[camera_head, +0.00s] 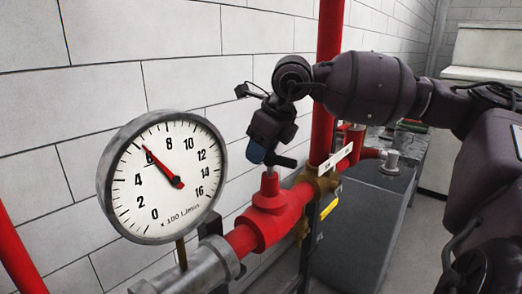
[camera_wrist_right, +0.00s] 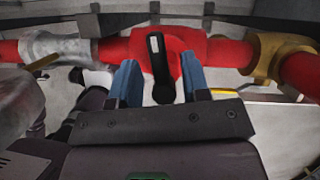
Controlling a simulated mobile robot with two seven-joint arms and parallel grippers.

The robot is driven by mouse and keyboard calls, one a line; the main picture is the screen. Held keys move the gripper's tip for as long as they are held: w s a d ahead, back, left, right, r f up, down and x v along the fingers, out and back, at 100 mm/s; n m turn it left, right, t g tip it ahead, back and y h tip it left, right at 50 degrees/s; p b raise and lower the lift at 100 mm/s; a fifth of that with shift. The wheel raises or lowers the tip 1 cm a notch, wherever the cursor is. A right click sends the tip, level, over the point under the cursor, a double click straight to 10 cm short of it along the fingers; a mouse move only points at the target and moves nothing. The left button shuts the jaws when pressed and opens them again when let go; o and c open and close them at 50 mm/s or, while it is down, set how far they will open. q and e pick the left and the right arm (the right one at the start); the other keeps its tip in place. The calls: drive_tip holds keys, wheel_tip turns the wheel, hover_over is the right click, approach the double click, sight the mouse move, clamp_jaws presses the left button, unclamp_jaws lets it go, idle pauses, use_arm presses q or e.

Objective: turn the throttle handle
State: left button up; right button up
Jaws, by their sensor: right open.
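The throttle handle (camera_head: 286,161) is a small dark lever on top of a red valve body (camera_head: 268,211) in the pipe. In the right wrist view the handle (camera_wrist_right: 158,72) is a black lever with a pale slot, lying lengthwise between two blue fingertips. My right gripper (camera_head: 259,152) points down just above the valve. In its wrist view the right gripper (camera_wrist_right: 160,80) is open, with a finger on each side of the handle and visible gaps to both. Whether the fingertips reach down to the handle's level is hard to tell. My left gripper is not in view.
A round flow gauge (camera_head: 163,177) stands left of the valve, its red needle near 6. A red vertical pipe (camera_head: 325,80) rises behind the gripper. A white tag (camera_head: 334,160) and a dark grey cabinet (camera_head: 365,215) are to the right. A white block wall runs close behind.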

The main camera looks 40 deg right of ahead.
clamp_jaws()
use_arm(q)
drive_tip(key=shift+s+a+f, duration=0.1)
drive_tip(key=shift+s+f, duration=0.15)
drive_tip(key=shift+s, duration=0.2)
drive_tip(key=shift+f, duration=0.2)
use_arm(e)
drive_tip(key=shift+d+m, duration=0.1)
drive_tip(key=shift+m, duration=0.4)
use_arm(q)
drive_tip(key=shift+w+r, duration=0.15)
use_arm(e)
unclamp_jaws()
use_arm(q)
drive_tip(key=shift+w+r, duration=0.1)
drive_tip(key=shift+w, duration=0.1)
use_arm(e)
drive_tip(key=shift+r, duration=0.15)
